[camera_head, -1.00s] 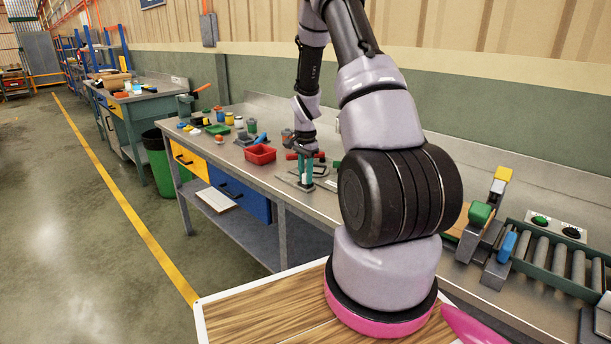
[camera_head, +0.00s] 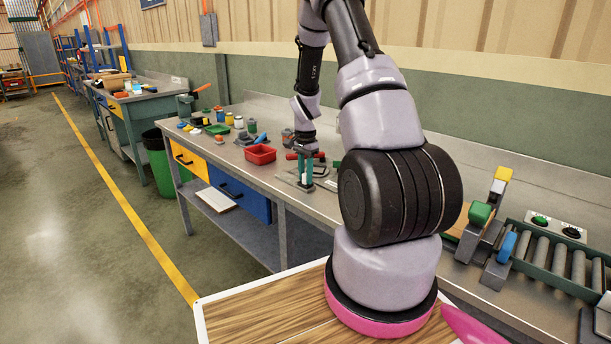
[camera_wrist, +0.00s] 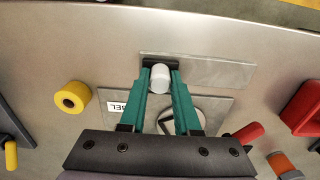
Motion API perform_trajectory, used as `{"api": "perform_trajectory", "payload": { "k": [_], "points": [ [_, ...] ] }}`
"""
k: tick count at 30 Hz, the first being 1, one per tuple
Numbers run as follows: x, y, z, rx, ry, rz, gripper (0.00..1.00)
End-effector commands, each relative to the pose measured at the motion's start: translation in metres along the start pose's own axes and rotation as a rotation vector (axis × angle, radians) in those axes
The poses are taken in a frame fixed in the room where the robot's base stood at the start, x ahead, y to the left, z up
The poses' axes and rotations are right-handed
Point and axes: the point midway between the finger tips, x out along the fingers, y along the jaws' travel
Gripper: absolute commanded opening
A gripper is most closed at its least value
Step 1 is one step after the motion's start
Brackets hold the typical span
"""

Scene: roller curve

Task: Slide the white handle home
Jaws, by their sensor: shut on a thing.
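The white handle (camera_wrist: 160,79) shows in the wrist view as a short white cylinder between the tips of my gripper (camera_wrist: 160,84). The teal fingers are shut on it. A dark slot or block (camera_wrist: 161,61) lies at its far side, on a grey metal plate (camera_wrist: 215,72). A second plate (camera_wrist: 215,105) with a white label and a round mark lies nearer, partly hidden by the fingers.
In the wrist view a yellow ring (camera_wrist: 72,97) lies left, and a red tray (camera_wrist: 303,108) and a red-handled tool (camera_wrist: 248,133) lie right. In the head view a roller conveyor (camera_head: 560,260) stands at the right end of the bench. Bare steel surrounds the plates.

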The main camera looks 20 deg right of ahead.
Motion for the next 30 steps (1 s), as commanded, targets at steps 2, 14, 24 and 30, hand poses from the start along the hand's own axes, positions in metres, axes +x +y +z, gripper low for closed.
{"api": "perform_trajectory", "payload": {
  "k": [2, 14, 24, 30],
  "points": [
    [-0.001, -0.001, 0.0, 0.0, 0.001, -0.001, 0.0],
    [0.0, -0.076, 0.0, -0.004, 0.004, -0.004, 0.0],
    [-0.001, -0.116, -0.001, 0.0, 0.002, -0.004, 0.0],
    [-0.002, -0.117, -0.001, -0.002, 0.003, -0.007, 0.0]
  ]
}}
